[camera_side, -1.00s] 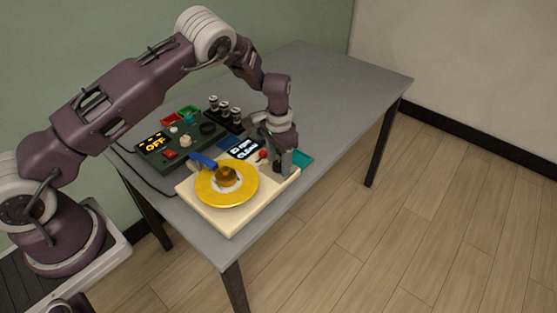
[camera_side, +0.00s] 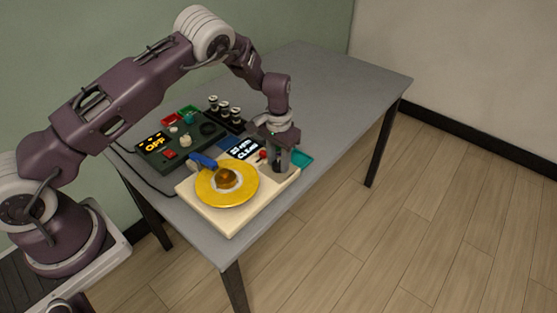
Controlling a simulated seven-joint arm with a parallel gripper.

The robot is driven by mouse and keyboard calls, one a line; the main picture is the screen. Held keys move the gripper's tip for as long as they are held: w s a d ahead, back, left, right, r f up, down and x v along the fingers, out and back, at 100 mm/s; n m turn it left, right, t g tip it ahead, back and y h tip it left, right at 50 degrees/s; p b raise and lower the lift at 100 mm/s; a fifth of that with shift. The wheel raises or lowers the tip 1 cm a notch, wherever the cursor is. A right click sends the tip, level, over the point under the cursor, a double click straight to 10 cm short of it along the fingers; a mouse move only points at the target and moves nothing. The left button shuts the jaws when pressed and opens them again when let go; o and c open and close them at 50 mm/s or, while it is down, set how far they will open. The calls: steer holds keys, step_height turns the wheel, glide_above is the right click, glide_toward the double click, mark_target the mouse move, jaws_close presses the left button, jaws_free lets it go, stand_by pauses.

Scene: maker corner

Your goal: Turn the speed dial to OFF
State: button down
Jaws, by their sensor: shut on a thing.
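A cream machine (camera_side: 232,226) with a yellow disc (camera_side: 213,199) stands on the near part of the table. An amber lump (camera_side: 227,179) sits at the disc's middle. A small dark display (camera_side: 243,149) behind the disc shows white text, with "rpm" and "CLEAN" roughly readable. My gripper (camera_side: 280,170) points down at the machine's right corner, shut on what appears to be the speed dial. The fingers hide the dial and its marks, so its setting cannot be read.
A dark green control box (camera_side: 182,154) with a yellow "OFF" display (camera_side: 155,143) stands behind the machine. A blue part (camera_side: 203,162) is beside the disc. Several dark jars (camera_side: 224,108) stand behind. A teal tray (camera_side: 302,158) is right of my gripper. The table's far right is clear.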

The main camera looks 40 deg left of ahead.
mark_target(278, 164)
steer(key=n, duration=0.4)
steer(key=shift+n, duration=0.3)
steer(key=n, duration=0.4)
steer(key=shift+n, duration=0.3)
steer(key=c, duration=1)
jaws_free()
steer(key=shift+o, duration=0.2)
steer(key=shift+r, duration=0.15)
step_height(278, 164, up, 7)
steer(key=shift+f, duration=0.1)
